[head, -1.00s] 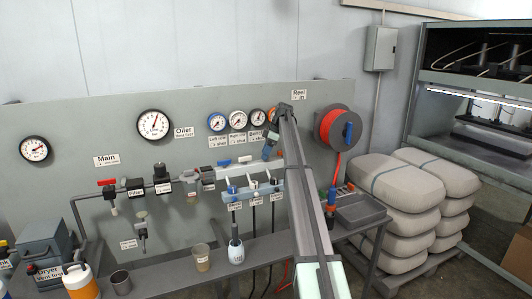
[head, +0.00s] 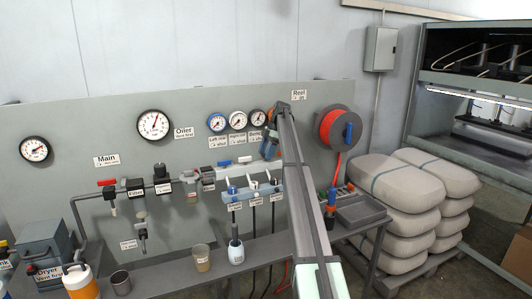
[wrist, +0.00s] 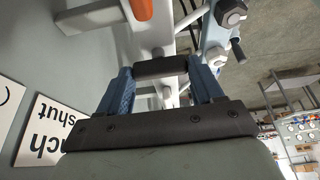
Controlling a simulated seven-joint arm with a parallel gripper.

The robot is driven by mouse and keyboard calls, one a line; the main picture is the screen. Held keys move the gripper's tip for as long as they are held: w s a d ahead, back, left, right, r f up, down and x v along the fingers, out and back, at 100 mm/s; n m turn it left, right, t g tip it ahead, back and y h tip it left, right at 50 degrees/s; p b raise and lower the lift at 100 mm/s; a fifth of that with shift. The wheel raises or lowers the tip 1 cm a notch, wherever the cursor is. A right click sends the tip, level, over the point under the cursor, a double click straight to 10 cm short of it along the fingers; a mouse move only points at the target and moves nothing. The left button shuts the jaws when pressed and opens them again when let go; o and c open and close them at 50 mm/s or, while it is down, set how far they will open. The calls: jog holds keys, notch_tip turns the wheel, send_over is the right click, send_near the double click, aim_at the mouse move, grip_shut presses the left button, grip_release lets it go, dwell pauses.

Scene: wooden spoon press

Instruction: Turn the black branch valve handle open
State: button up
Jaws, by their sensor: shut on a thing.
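The black branch valve handle (wrist: 160,67) shows in the wrist view as a short dark bar between the two blue fingers of my gripper (wrist: 161,72). The fingers touch its two ends, and my gripper is shut on it. A pale stem and body show behind the handle. In the head view my gripper (head: 268,150) is at the panel below the small gauges, and it hides the black handle. A sign (wrist: 45,130) ending in "nch" and "shut" shows at the left of the wrist view.
A blue lever (head: 223,163) and a white lever (head: 244,159) sit left of my gripper. A manifold (head: 252,191) with hanging hoses is below it. An orange hose reel (head: 326,119) is to the right. A bench (head: 180,272) with cups runs below.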

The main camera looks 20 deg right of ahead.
jog(key=o, duration=1)
jog(key=shift+o, duration=0.2)
jog(key=v, duration=0.7)
jog(key=shift+r, duration=0.2)
jog(key=shift+d, duration=0.1)
